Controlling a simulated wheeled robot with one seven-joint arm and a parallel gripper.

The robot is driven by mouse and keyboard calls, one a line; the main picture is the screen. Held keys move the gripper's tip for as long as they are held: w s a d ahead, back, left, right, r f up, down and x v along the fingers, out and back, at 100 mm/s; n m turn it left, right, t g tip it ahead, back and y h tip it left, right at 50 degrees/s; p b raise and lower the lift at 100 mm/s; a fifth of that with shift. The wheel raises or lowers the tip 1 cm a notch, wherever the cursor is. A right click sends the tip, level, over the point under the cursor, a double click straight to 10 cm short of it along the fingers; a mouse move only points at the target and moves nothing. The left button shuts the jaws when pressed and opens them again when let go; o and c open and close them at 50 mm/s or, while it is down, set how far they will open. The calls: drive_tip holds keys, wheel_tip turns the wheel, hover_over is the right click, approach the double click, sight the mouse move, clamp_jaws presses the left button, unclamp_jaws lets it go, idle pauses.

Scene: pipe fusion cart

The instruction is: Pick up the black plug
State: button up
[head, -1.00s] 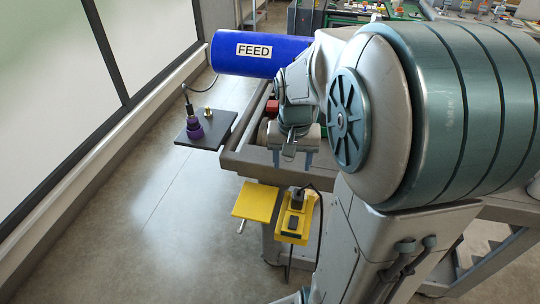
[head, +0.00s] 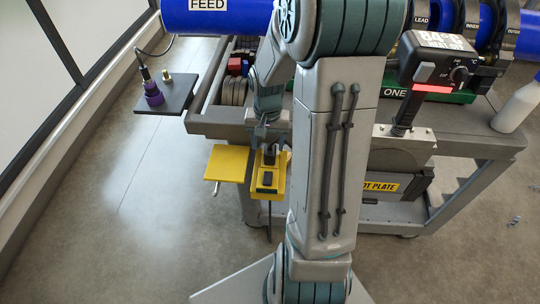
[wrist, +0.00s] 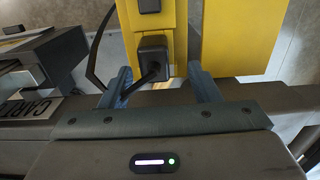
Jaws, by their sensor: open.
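The black plug (head: 269,153) sits at the upper end of a yellow outlet box (head: 267,187) on the cart's side. In the wrist view the plug (wrist: 153,52) is a dark block on the yellow box (wrist: 176,18), with a black cord running from it. My gripper (head: 271,137) is open just at the plug. In the wrist view the fingers of my gripper (wrist: 161,82) stand left and right of the plug's near end, with gaps on both sides. I cannot tell how deep the fingertips reach around it.
A yellow plate (head: 227,163) juts out left of the box, close to one finger in the wrist view. The cart's grey edge (head: 205,125) is just above. A dark shelf (head: 165,96) holds a purple-and-black connector (head: 153,93). The floor to the left is clear.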

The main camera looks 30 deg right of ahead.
sight(270, 149)
drive_tip(key=f, duration=0.4)
drive_tip(key=shift+s+d+f, duration=0.15)
drive_tip(key=shift+s+f, duration=0.15)
drive_tip(key=shift+f, duration=0.05)
drive_tip(key=c, duration=1.1)
drive_tip(key=shift+r, duration=0.1)
